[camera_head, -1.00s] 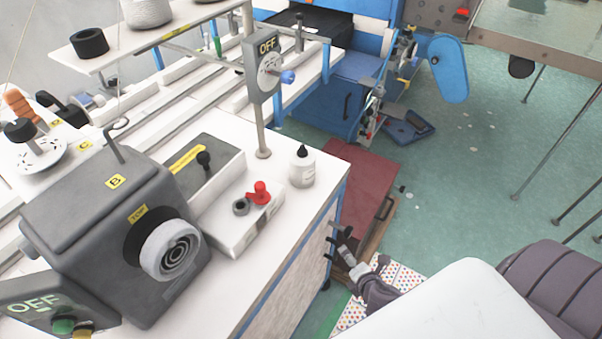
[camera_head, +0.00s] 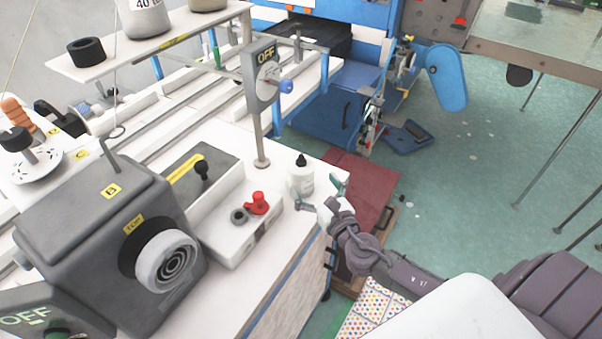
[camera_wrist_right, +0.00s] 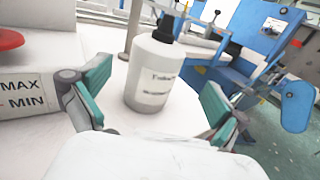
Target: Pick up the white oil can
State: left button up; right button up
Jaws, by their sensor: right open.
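The white oil can (camera_head: 301,178) is a small white bottle with a black cap. It stands upright near the right edge of the white table in the head view. My right gripper (camera_head: 321,194) is open, just in front and to the right of the can. In the right wrist view the can (camera_wrist_right: 153,72) shows ahead, with printed text on its label. The right gripper's teal-padded fingers (camera_wrist_right: 155,101) are spread on either side of its lower part, and a gap shows at each side. My left gripper is not in view.
A white box with a red knob (camera_head: 257,203) stands left of the can. A grey post with an OFF switch (camera_head: 262,90) rises behind it. A grey machine (camera_head: 105,225) fills the table's left front. Open floor (camera_head: 480,150) lies to the right.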

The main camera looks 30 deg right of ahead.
aim_at(301, 170)
jog(key=w+p, duration=0.1)
jog(key=w, duration=0.5)
jog(key=shift+a, duration=0.15)
jog(key=shift+r, duration=0.1)
jog(key=c, duration=1.5)
